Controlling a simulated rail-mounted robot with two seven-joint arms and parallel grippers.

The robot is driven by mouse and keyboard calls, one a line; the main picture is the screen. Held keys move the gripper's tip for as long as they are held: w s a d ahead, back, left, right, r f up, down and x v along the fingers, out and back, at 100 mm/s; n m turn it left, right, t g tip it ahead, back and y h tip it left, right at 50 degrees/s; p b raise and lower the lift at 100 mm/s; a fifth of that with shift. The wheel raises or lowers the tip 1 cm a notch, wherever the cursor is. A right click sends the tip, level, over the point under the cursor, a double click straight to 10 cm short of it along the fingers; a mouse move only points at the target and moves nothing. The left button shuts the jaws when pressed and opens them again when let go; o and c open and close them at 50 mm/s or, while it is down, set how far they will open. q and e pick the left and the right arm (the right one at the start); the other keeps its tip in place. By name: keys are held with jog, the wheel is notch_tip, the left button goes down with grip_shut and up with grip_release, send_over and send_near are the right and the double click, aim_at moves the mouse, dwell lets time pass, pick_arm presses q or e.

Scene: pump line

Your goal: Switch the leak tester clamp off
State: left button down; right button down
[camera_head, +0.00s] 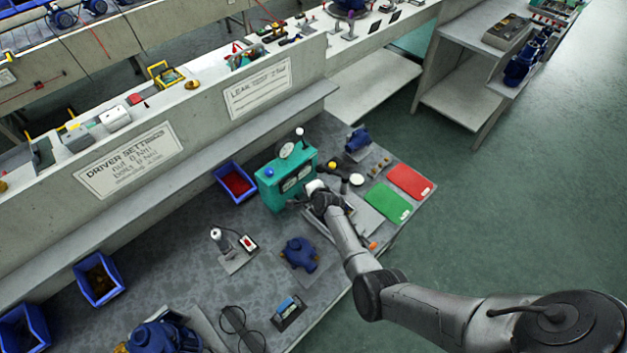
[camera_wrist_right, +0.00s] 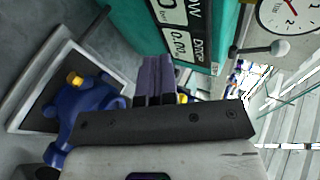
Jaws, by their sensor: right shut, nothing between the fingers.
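The leak tester is a teal box (camera_head: 285,180) with a round gauge on top, in the middle of the head view. A lever with a white ball knob (camera_head: 300,131) rises at its back right. In the right wrist view, the tester's teal front (camera_wrist_right: 125,25) with its dark display fills the top, and the white ball knob (camera_wrist_right: 280,47) shows at upper right below the gauge. My right gripper (camera_wrist_right: 155,72) is shut and empty, close in front of the tester and apart from the knob. In the head view its fingers are hidden. My left gripper is out of view.
A blue pump (camera_head: 299,253) sits on a plate in front of the tester. Another blue pump (camera_head: 357,139) stands behind it to the right. Green (camera_head: 388,202) and red (camera_head: 410,180) mats lie at right. A blue bin (camera_head: 235,182) stands left of the tester.

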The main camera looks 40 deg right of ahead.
jog(key=shift+s+a+r, duration=0.25)
jog(key=shift+a+r, duration=0.2)
jog(key=shift+a, duration=0.1)
dwell(0.4)
